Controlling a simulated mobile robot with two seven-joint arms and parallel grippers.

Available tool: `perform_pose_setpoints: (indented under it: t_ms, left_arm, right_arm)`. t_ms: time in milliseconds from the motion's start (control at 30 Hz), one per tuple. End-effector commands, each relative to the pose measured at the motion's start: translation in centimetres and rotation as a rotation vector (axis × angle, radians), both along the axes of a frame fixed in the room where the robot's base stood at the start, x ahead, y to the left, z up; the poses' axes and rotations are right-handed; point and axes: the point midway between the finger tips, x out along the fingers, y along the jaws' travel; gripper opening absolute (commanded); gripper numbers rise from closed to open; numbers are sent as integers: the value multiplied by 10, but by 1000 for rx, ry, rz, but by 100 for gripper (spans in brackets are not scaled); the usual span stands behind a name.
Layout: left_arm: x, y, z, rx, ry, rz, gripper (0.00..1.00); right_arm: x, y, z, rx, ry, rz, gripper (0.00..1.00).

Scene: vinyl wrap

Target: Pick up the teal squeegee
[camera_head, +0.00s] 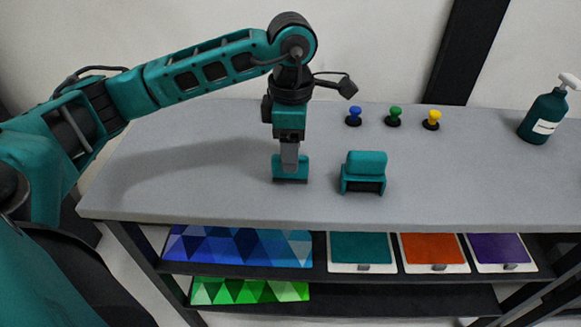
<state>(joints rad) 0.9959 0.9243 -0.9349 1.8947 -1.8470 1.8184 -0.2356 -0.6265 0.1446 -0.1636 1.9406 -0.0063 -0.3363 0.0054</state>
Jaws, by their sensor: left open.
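The teal squeegee (290,173) stands on the grey table top, left of the middle, with a dark lower edge. My left gripper (289,157) points straight down over it, with its grey fingers at the squeegee's upper part. The left gripper is open; the fingers overlap the squeegee in this view, and I cannot tell whether they touch it. The squeegee appears to rest on the table. My right gripper is not in view.
A teal block-like holder (364,174) stands just right of the squeegee. Blue (354,116), green (393,116) and yellow (432,120) knobs stand behind. Coloured sheets lie on shelves below. The table's right front is clear.

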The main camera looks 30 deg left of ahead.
Motion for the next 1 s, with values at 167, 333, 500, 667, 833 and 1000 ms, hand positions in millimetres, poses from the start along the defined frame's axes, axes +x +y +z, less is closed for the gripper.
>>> perform_pose_setpoints:
  t_ms: [167, 333, 500, 667, 833, 1000]
  left_arm:
    - [-3, 2, -27, 1, 6, 0, 53]
    - [-2, 1, -46, -1, 4, 0, 53]
    - [-2, 1, -48, -2, 1, 0, 53]
    - [-2, 1, -48, -2, 1, 0, 46]
    - [-2, 1, -48, -2, 1, 0, 30]
    - [-2, 1, -48, -2, 1, -1, 14]
  right_arm:
    - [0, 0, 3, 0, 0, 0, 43]
    - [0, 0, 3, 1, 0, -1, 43]
    - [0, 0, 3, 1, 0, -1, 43]
    - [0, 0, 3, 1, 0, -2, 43]
    - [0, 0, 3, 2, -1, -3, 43]
    - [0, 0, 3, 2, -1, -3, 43]
